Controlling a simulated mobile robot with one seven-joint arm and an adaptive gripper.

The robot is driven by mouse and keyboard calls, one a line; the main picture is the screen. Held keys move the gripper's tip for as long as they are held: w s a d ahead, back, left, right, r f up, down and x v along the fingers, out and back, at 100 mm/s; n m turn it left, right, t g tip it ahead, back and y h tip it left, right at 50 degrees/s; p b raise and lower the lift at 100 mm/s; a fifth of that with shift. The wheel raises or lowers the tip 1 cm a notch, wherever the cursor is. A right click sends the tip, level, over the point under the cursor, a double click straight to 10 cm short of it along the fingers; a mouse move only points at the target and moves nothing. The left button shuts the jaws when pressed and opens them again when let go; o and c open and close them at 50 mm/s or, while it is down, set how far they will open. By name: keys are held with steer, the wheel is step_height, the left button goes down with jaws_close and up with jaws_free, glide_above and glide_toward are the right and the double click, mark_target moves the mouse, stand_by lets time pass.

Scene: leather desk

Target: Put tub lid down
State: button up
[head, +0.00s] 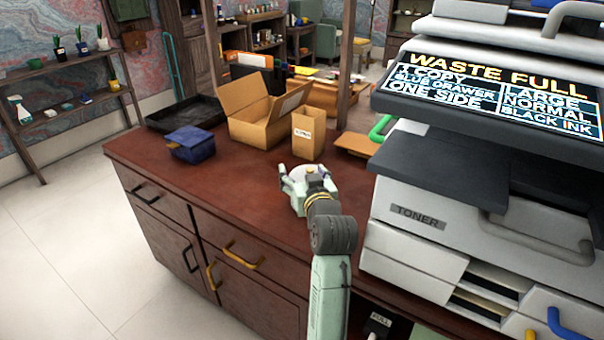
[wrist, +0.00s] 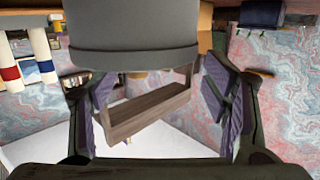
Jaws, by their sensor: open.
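A blue tub (head: 190,154) stands on the left part of the desk. A blue lid (head: 190,136) appears to lie on top of it; I cannot tell whether it is fully seated. My gripper (head: 303,177) is over the desk, to the right of the tub and well apart from it. In the wrist view my gripper (wrist: 158,110) has its two fingers spread wide, with nothing visible held between them. Neither tub nor lid can be made out clearly in the wrist view.
A large copier (head: 430,215) blocks the right side. The desk's front left surface is clear.

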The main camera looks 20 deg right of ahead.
steer(key=b+v, duration=0.2)
steer(key=v, duration=0.7)
steer(key=shift+s, duration=0.4)
steer(key=shift+f, duration=0.1)
